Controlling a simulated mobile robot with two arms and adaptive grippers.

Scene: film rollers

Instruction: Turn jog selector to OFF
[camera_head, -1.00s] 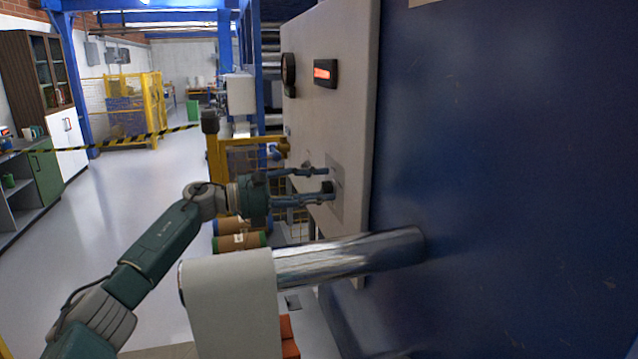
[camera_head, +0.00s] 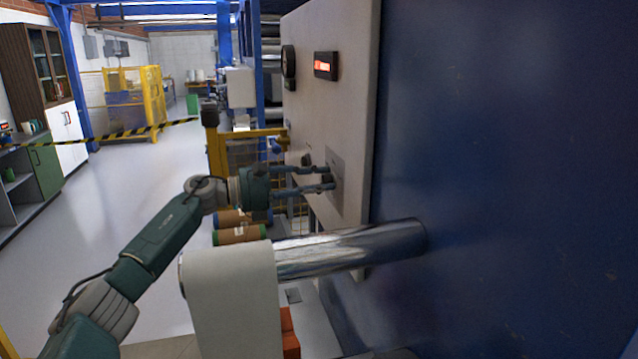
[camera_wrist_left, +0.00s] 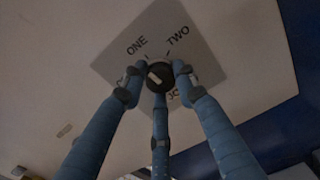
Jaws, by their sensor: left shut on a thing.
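The jog selector is a black round knob (camera_wrist_left: 159,77) on a grey label plate (camera_wrist_left: 192,40). The plate reads ONE and TWO above the knob and part of JOG below right. The lettering at lower left is mostly hidden by a finger. A pale mark on the knob's face lies left of its centre; I cannot tell which label it points at. My left gripper (camera_head: 330,178) reaches the panel from the left. In the left wrist view its three blue fingers (camera_wrist_left: 158,82) are closed around the knob. My right gripper is not in view.
The plate sits on a pale panel (camera_head: 345,80) with a lit red display (camera_head: 325,66) and a round dial (camera_head: 288,61). A shiny metal roller (camera_head: 350,248) lies below the arm. A blue machine wall (camera_head: 500,150) fills the right. Open floor lies left.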

